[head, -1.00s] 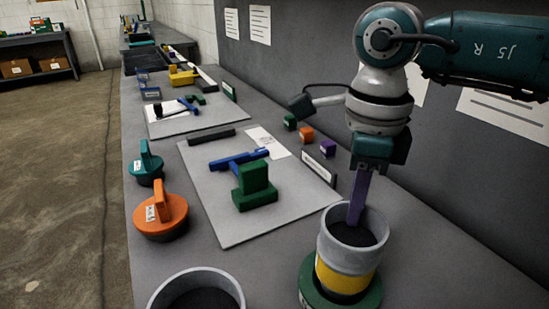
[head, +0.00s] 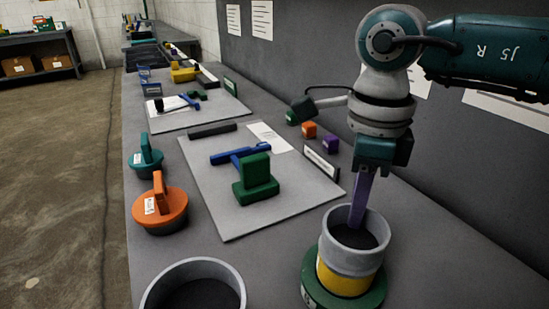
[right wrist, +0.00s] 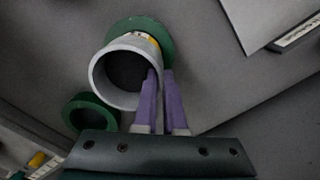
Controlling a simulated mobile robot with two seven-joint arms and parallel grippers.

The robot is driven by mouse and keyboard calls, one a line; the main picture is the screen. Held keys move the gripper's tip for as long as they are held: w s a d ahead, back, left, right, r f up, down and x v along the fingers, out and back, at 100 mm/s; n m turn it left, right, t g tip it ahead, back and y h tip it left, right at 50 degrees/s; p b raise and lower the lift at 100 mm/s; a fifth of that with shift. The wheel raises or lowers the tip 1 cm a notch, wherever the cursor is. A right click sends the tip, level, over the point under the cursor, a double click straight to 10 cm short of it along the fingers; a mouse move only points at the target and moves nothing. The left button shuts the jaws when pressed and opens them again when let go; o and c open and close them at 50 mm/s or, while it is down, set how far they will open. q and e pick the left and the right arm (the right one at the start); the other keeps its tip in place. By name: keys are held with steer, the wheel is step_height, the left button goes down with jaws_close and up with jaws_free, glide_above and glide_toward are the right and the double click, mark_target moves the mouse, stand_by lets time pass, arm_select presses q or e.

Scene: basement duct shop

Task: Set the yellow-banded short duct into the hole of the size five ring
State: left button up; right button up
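The yellow-banded short duct (head: 350,262) is a grey cylinder, open at the top, with a yellow band low on its side. It stands close to upright within the green ring (head: 312,290) at the bottom right of the head view; how deep it sits is hard to tell. In the right wrist view the duct (right wrist: 100,88) shows its open mouth, with part of the green ring (right wrist: 158,28) behind it. My right gripper (right wrist: 162,78) has purple fingers closed on the duct's wall, one inside the mouth and one outside. Ring size markings are unreadable. My left gripper is out of view.
Another grey open cylinder (head: 195,266) stands at the bottom edge. An orange lidded piece (head: 160,205) and a teal one (head: 146,158) stand along the left bench edge. A pale board (head: 225,208) holds a green block (head: 256,180). A second green ring (right wrist: 70,112) lies beside the duct.

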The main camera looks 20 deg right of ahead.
steer(key=o, duration=0.4)
step_height(320, 180, up, 10)
steer(key=shift+b, duration=0.3)
stand_by(0.4)
